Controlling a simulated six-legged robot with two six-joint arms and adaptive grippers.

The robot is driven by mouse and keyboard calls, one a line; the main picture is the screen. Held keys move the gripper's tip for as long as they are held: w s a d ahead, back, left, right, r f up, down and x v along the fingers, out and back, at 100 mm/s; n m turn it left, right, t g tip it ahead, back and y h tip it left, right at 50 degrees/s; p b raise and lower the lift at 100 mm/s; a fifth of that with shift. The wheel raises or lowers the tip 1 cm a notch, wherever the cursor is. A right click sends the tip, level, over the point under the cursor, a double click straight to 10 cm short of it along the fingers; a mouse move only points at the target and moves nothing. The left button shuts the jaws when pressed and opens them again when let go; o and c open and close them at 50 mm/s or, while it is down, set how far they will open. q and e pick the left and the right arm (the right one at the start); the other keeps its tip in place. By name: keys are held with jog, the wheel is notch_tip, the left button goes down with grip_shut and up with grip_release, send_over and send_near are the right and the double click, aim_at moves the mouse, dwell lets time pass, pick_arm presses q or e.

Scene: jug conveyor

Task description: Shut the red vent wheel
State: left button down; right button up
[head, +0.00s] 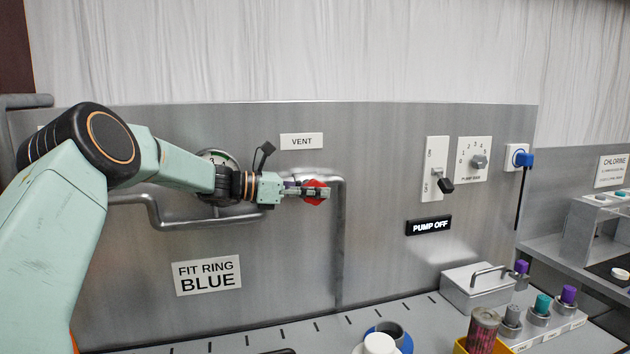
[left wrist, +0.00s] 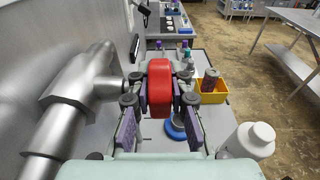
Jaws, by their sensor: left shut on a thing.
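The red vent wheel (head: 316,192) is on the metal pipe below the VENT label (head: 301,141). In the left wrist view the red wheel (left wrist: 160,92) sits between the two finger pads. My left gripper (head: 318,191) reaches in from the left and is shut on the wheel, with a finger on each side of it. It also shows in the left wrist view (left wrist: 159,98). Part of the wheel is hidden behind the fingers in the head view. My right gripper is not in view.
The metal pipe (head: 340,245) runs down beside the wheel; it is close on the left in the wrist view. A switch (head: 440,184), a dial (head: 479,162) and a PUMP OFF sign (head: 429,226) are to the right. Below stand a yellow bin (left wrist: 212,95) and a white bottle (left wrist: 249,141).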

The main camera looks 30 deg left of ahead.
pick_arm(q)
jog(key=r+g+y+p, duration=0.1)
jog(key=p, duration=0.1)
jog(key=shift+w+p, duration=0.1)
jog(key=shift+p, duration=0.2)
jog(key=shift+f+g+y+p, duration=0.1)
jog(key=shift+g+y+p, duration=0.35)
jog(key=shift+g+y, duration=0.25)
jog(key=g+y, duration=0.2)
jog(key=g, duration=0.1)
jog(key=shift+w+d+f, duration=0.1)
jog(key=shift+w+f, duration=0.05)
jog(key=shift+f, duration=0.05)
jog(key=shift+f+g+y, duration=0.15)
jog(key=shift+g+y, duration=1.45)
jog(key=c, duration=1.6)
grip_release()
jog(key=shift+c, duration=0.2)
jog(key=shift+o, duration=0.6)
jog(key=shift+d+f, duration=0.1)
